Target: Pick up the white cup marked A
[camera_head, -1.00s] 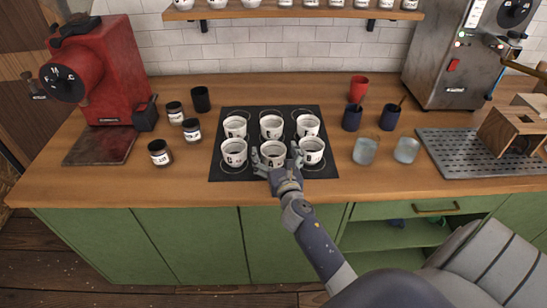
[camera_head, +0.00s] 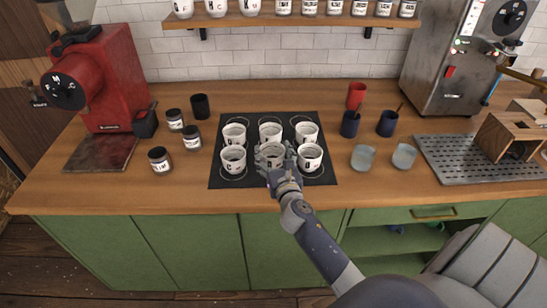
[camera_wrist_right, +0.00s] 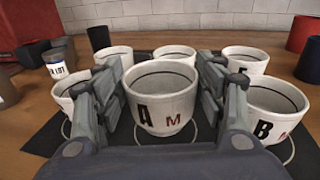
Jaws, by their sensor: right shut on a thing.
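The white cup marked A (camera_head: 269,153) is in the middle of the front row on a black mat (camera_head: 217,176). In the right wrist view the cup (camera_wrist_right: 160,110) faces me upright, with a black A and a red M. My right gripper (camera_head: 275,156) is shut on this cup, one finger on each side; it also shows in the right wrist view (camera_wrist_right: 163,98). I cannot tell whether the cup's base touches the mat. My left gripper is not in view.
A cup marked B (camera_wrist_right: 270,103) stands close on the right, and another white cup (camera_head: 233,158) close on the left. Three more white cups stand behind. Dark jars (camera_head: 160,160) are at left; glass cups (camera_head: 363,157) at right. The counter's front strip is clear.

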